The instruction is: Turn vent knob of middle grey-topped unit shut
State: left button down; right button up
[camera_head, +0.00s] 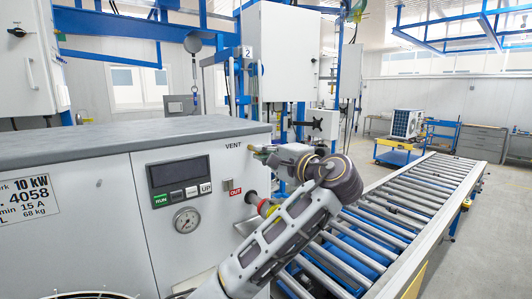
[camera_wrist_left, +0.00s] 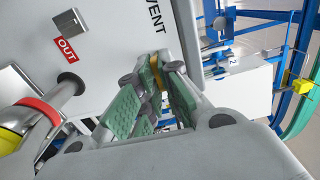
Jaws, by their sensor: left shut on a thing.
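The grey-topped unit (camera_head: 90,140) fills the left of the head view, with a light front panel. Its VENT label sits at the panel's upper right, and the vent knob is beside it. My left gripper (camera_head: 264,150) is at that spot, its arm reaching up from below. In the left wrist view the green-padded fingers (camera_wrist_left: 150,82) are shut on a small yellow-brass knob (camera_wrist_left: 156,62) near the panel's edge. The fingers hide most of the knob, so its turn angle cannot be told. My right gripper is in neither view.
Below the knob, an outlet pipe (camera_head: 250,197) with red and yellow rings sticks out beside the red OUT label (camera_head: 235,191), close to my left arm. A roller conveyor (camera_head: 415,205) runs along the right.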

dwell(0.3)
pick_arm(q)
jog(key=c, duration=1.6)
grip_release()
jog(key=v, duration=1.2)
jog(key=shift+f, duration=0.1)
